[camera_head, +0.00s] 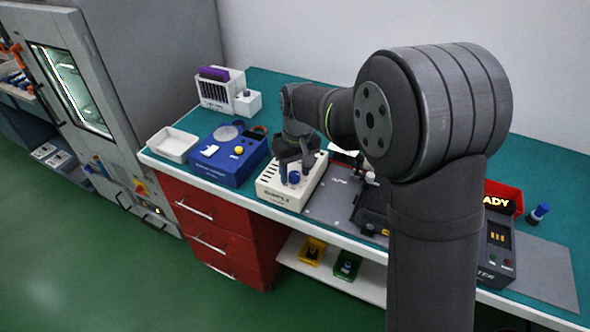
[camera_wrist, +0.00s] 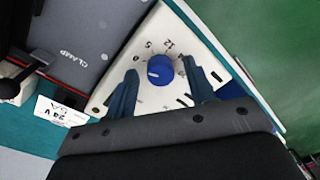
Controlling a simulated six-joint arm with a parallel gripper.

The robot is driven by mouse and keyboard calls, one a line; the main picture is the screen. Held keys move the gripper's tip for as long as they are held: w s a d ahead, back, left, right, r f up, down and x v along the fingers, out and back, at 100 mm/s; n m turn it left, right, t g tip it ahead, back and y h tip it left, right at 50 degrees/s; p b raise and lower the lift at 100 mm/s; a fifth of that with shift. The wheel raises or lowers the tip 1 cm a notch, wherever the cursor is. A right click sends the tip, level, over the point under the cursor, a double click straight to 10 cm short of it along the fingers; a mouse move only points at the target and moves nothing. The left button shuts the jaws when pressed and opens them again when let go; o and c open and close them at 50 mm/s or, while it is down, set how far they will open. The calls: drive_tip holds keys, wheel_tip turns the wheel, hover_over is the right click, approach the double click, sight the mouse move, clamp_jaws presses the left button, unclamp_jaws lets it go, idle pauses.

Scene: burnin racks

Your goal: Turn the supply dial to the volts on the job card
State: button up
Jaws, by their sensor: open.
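The supply is a cream box (camera_head: 272,193) at the bench's front edge. Its blue dial (camera_wrist: 160,70) has a short white mark on its left side, towards the 0 end of the scale. The figures 0, 5 and 12 show around it; the right side of the scale is partly hidden by a finger. My gripper (camera_wrist: 160,66) is open, with one finger on each side of the dial. In the head view my gripper (camera_head: 291,172) is down over the box. The white job card (camera_wrist: 61,112) reads 24 V in the wrist view.
A grey clamp plate (camera_wrist: 85,45) with a black lever (camera_wrist: 12,85) adjoins the supply. A blue instrument (camera_head: 226,158), a white tray (camera_head: 172,145) and a white rack (camera_head: 215,93) stand to the left.

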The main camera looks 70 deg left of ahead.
drive_tip(key=shift+c, duration=0.4)
drive_tip(key=c, duration=0.9)
